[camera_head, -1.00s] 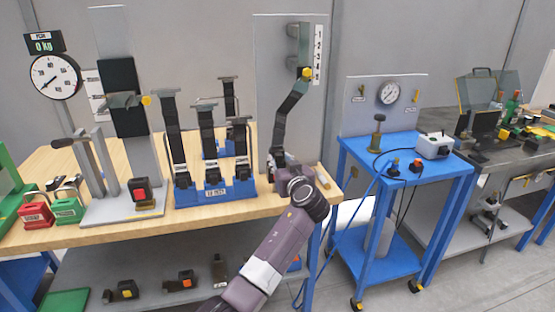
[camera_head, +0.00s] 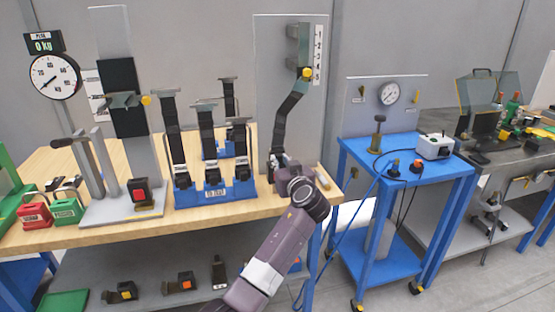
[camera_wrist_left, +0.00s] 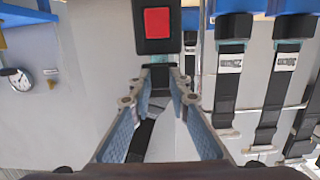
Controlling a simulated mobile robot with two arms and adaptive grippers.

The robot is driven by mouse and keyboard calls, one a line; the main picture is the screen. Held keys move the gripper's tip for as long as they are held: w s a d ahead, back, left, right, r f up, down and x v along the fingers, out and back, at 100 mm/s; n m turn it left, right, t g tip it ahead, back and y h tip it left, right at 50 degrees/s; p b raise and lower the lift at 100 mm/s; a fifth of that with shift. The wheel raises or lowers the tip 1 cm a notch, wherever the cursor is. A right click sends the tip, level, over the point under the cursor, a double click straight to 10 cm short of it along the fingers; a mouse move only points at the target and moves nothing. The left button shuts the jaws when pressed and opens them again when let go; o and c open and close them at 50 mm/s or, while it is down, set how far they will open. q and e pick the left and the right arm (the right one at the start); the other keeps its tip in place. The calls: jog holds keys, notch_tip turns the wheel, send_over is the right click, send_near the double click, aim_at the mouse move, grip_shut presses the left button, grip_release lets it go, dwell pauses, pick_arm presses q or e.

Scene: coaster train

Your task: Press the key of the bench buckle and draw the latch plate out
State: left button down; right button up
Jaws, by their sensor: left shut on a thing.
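The bench buckle is a black block with a red key (camera_wrist_left: 157,22), at the top middle of the left wrist view. A dark latch plate (camera_wrist_left: 159,76) lies just below it, with a pale teal strip between the two. I cannot tell how deep the plate sits. My left gripper (camera_wrist_left: 162,77) is shut on the latch plate. In the head view my left gripper (camera_head: 280,163) is at the foot of the upright panel, partly hidden by my wrist. The black strap (camera_head: 288,110) runs up from there. My right gripper is not in view.
A blue rack (camera_head: 215,194) of several buckled straps stands left of my gripper. Another red-key buckle (camera_head: 140,191) is on a grey stand. A blue cart (camera_head: 410,150) with a gauge (camera_head: 389,93) and cables stands to the right. The bench's right edge is near my wrist.

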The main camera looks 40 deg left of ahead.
aim_at(277, 142)
pick_arm(q)
jog(key=shift+r, duration=0.1)
jog(key=shift+r+p, duration=1.3)
jog(key=shift+r, duration=1.05)
jog(key=shift+w+d+f+b, duration=0.15)
jog(key=shift+w+d+b, duration=0.3)
jog(key=shift+w+b, duration=0.15)
jog(key=w+d+b, duration=0.4)
jog(key=w+b, duration=0.1)
jog(key=shift+w+d+b, duration=0.2)
jog(key=shift+d+b, duration=0.1)
dwell(0.3)
